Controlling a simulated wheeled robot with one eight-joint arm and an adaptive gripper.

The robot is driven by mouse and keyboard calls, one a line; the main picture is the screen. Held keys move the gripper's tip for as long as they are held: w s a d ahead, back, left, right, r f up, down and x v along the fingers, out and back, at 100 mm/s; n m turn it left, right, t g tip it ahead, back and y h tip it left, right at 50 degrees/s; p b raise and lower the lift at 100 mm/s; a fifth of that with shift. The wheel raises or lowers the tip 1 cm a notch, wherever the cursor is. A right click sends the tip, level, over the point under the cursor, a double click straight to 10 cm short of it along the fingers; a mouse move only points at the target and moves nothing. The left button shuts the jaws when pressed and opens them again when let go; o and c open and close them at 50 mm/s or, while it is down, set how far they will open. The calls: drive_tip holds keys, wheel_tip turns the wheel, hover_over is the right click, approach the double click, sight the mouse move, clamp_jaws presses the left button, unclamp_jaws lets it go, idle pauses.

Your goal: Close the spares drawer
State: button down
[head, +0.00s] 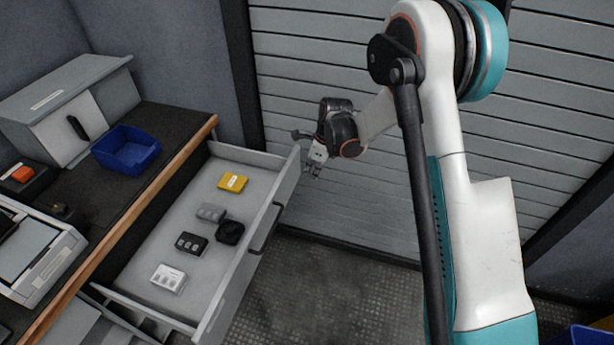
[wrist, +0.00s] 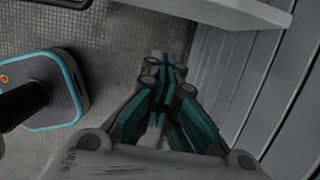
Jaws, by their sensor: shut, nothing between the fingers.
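The spares drawer (head: 150,258) is pulled out from under the dark bench in the head view. Its front panel (head: 238,268) faces right and carries a dark bar handle (head: 266,228). Inside lie a yellow box, a grey part, black parts and a white part. In the wrist view a pale panel edge (wrist: 240,10), probably the drawer front, crosses the top. My gripper (head: 315,172) is just right of the far end of the drawer front, apart from the handle. In the wrist view my gripper (wrist: 158,125) is shut and empty, above the floor.
The bench (head: 95,210) has a wooden front edge and holds a blue bin (head: 126,150), a grey cabinet (head: 75,105) and a white-framed case (head: 40,262). A slatted shutter (head: 350,100) stands close behind my gripper. Open floor (head: 310,290) lies right of the drawer.

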drive_tip(key=w+a+f+b, duration=0.2)
drive_tip(key=a+f+b, duration=0.2)
drive_tip(key=f, duration=0.4)
drive_tip(key=shift+w+a+f+b, duration=0.2)
drive_tip(key=shift+a+f+b, duration=0.2)
drive_tip(key=shift+a, duration=0.5)
drive_tip(key=shift+a, duration=0.15)
